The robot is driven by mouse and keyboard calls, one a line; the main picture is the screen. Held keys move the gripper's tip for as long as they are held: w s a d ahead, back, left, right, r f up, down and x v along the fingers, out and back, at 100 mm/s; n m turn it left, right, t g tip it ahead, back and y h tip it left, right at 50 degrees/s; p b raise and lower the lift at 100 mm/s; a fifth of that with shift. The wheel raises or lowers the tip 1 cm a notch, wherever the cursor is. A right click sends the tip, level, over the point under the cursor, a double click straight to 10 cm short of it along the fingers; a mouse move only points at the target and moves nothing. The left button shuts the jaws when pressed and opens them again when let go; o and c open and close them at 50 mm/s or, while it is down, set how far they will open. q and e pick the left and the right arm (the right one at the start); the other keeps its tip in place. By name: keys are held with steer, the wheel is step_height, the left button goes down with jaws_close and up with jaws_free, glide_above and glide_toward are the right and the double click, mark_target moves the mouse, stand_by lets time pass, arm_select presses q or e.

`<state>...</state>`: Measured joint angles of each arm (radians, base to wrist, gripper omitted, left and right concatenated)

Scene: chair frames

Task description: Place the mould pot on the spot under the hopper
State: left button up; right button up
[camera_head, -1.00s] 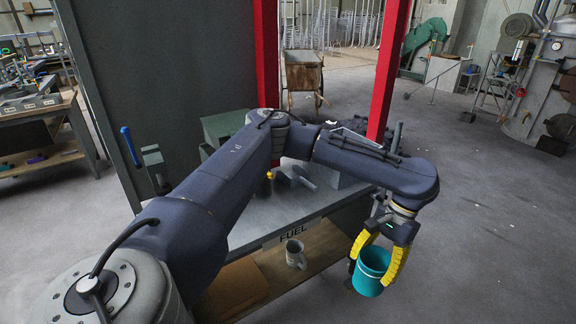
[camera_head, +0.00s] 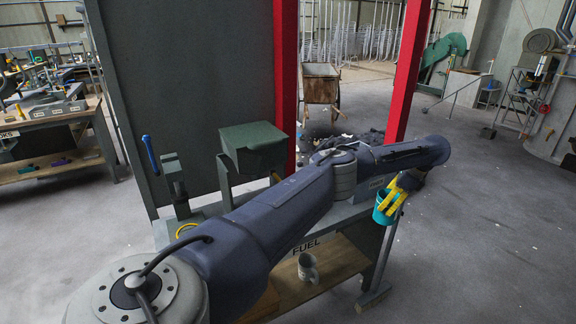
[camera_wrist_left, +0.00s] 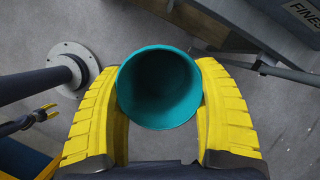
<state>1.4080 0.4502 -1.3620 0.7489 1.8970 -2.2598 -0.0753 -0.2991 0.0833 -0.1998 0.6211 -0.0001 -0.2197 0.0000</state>
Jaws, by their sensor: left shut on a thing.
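The mould pot is a teal, open-topped cup; it shows in the head view (camera_head: 381,216) beyond the right end of the bench and in the left wrist view (camera_wrist_left: 158,88), where its empty inside shows. My left gripper (camera_head: 391,200) has its yellow fingers on both sides of the pot, gripping it in the air; the fingers also show in the left wrist view (camera_wrist_left: 160,72). A dark green box on legs (camera_head: 253,143), apparently the hopper, stands on the bench left of the pot. The spot under it is largely hidden by my arm. A yellow, finger-like part at the wrist view's left edge may be my right gripper (camera_wrist_left: 45,114).
The bench (camera_head: 318,240) labelled FUEL has a lower shelf holding a grey mug (camera_head: 307,268). A red post (camera_head: 408,75) rises behind the bench, near my left forearm. A dark panel (camera_head: 190,85) stands behind the hopper. Open floor lies to the right.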

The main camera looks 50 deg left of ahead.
arm_select(q)
steer(key=s+a+f+m+t, duration=0.1)
steer(key=a+f+m, duration=0.1)
steer(key=a, duration=0.6)
steer(key=a+f+m+t, duration=0.1)
steer(key=a+f+m, duration=0.15)
steer(key=a, duration=0.55)
steer(key=shift+m, duration=0.25)
steer(key=s+a+f, duration=0.2)
steer(key=s+a, duration=0.2)
steer(key=a, duration=0.1)
steer(key=s+a+f, duration=0.2)
steer(key=s+a, duration=0.3)
steer(key=s+a+f, duration=0.2)
steer(key=s+a, duration=0.2)
steer(key=a, duration=0.1)
steer(key=shift+s, duration=0.4)
steer(key=shift+s+a+f, duration=0.1)
steer(key=shift+a+f, duration=0.1)
steer(key=shift+f, duration=0.15)
steer(key=shift+f, duration=0.15)
steer(key=o, duration=1.4)
steer(key=shift+c, duration=0.2)
